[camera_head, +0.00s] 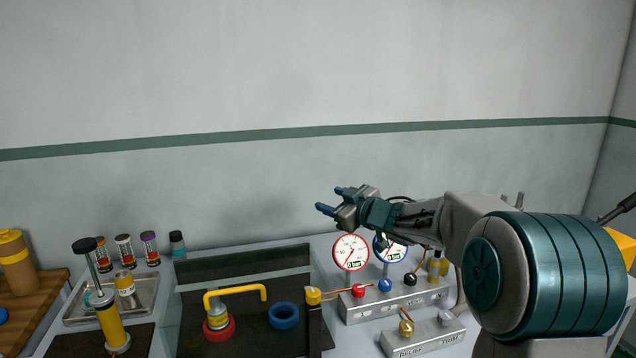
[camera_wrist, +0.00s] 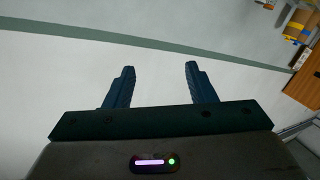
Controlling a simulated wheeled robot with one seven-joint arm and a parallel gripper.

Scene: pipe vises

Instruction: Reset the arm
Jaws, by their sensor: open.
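My gripper (camera_head: 331,200) is raised in the air in front of the wall, above the right part of the bench, and points to the left. Its two blue fingers are apart, with nothing between them. The wrist view also shows my gripper (camera_wrist: 160,72), with only the pale wall behind the open fingers. My arm reaches in from the right side in the head view and hides part of the bench's right end.
Below stand two gauges (camera_head: 351,252) on a grey valve block (camera_head: 392,303). A yellow pump (camera_head: 112,326), a metal tray (camera_head: 142,303) and small bottles stand left.

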